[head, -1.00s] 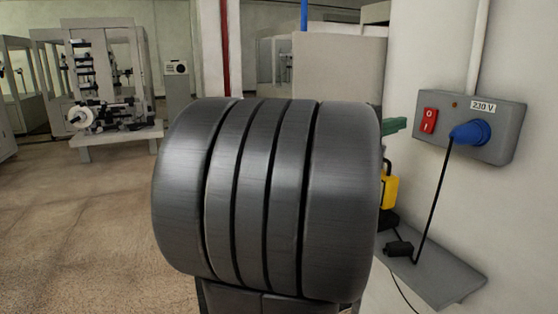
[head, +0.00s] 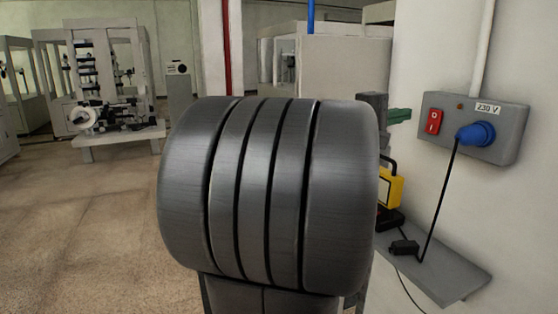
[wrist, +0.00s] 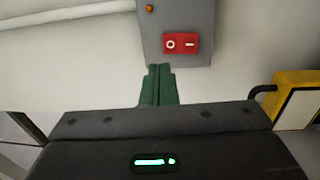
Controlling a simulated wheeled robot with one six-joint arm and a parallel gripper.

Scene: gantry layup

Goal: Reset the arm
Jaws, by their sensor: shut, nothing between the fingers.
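My gripper (head: 401,115) shows in the head view as green fingers just past the right side of my own large grey ribbed arm part. In the wrist view, the green fingers (wrist: 158,85) are together and empty, in front of the white wall. The red switch (wrist: 180,44) on the grey wall box (wrist: 202,20) is just above and right of the fingertips in that view. How far the tips are from the box, I cannot tell. In the head view, the switch (head: 434,121) and the box (head: 510,125) are to the right of my gripper.
A blue plug (head: 476,134) sits in the box, with a black cable down to a black connector (head: 404,248) on a grey shelf (head: 450,280). A yellow device (head: 391,187) is partly hidden by my arm. Machines (head: 105,75) stand back left. The floor at left is clear.

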